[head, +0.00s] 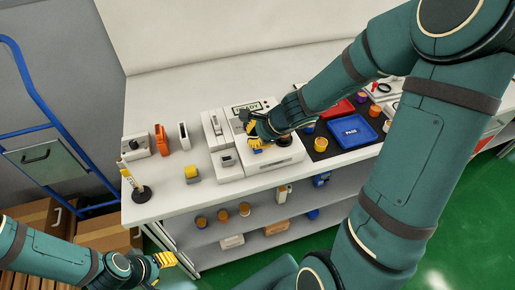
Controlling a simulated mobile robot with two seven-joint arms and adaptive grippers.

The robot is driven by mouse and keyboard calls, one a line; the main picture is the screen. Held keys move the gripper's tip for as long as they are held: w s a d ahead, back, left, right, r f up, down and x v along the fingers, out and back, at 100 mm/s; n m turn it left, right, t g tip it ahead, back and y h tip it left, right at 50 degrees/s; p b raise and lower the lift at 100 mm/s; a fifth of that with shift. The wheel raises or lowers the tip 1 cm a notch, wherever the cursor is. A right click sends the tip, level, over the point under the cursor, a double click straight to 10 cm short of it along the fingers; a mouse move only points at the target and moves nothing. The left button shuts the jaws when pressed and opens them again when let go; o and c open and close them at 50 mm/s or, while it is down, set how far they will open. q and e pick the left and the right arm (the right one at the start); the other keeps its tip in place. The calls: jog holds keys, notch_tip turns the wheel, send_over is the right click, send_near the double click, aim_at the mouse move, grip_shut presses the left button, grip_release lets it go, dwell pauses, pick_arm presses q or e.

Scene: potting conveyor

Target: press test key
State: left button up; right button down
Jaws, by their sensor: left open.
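A white bench device (235,172) stands on the white bench, with a small lit display (247,107) at its back whose text is too small to read surely. My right gripper (254,141) is over the middle of this device, its yellow fingertips pointing down near the top surface. The gripper and wrist cover part of the device, and I cannot pick out the test key or tell whether the fingers touch anything. My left gripper (168,259) is open and empty, low in front of the bench at the left.
The shelf below holds small jars (201,221).

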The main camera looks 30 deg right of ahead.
jog(key=shift+f+b, duration=0.35)
jog(key=shift+f, duration=0.05)
jog(key=shift+f+b, duration=0.4)
jog(key=shift+b, duration=0.05)
dwell(0.6)
jog(key=shift+r, duration=0.1)
jog(key=shift+r+p, duration=0.75)
notch_tip(320, 180, up, 5)
jog(key=p, duration=0.5)
dwell(0.4)
dwell(0.5)
